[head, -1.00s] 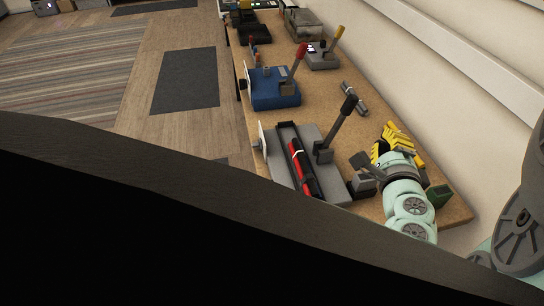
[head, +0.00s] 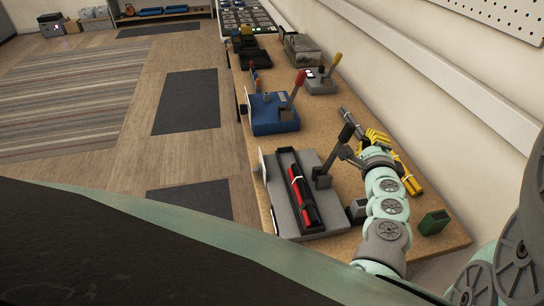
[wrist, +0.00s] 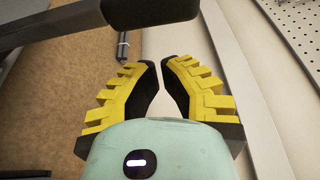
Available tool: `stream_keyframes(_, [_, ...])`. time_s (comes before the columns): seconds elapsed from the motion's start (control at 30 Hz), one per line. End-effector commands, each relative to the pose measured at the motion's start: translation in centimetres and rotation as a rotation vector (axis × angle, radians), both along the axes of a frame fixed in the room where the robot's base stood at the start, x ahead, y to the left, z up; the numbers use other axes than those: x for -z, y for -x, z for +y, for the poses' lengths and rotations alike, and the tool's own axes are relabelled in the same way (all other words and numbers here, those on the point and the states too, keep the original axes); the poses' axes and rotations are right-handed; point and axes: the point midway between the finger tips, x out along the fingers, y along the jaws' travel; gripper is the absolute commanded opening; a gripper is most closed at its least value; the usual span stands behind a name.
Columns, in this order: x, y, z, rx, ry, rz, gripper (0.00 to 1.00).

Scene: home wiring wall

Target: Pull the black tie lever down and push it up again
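The black tie lever (head: 346,132) stands up, leaning right, from the right side of a grey base (head: 283,207). A red and black bundle (head: 300,195) with a pale band lies in the black channel on this base. My gripper (head: 378,137) is just right of the lever, partly hidden by my arm. In the wrist view its yellow, black-padded fingers (wrist: 162,72) are drawn together with a thin gap and nothing between them. The lever's black handle (wrist: 150,12) crosses the top of the wrist view, apart from the fingertips; its contact with other gripper parts is unclear.
A blue device with a red lever (head: 275,113) and a grey one with a yellow lever (head: 320,83) stand farther along the bench. A grey rod (head: 352,120) lies behind the black lever. A green block (head: 433,222) sits near the right edge. The wall runs close along the right.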

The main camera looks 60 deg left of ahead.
Motion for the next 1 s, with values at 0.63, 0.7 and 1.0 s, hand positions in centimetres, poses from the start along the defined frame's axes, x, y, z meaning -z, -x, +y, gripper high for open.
stream_keyframes(0.63, [-0.9,2.8,1.1,-0.006,0.001,0.002,0.00])
stream_keyframes(0.7, [-0.9,2.8,1.1,-0.006,0.002,0.000,0.00])
stream_keyframes(1.0, [-1.1,3.4,1.3,-0.007,0.021,-0.046,0.00])
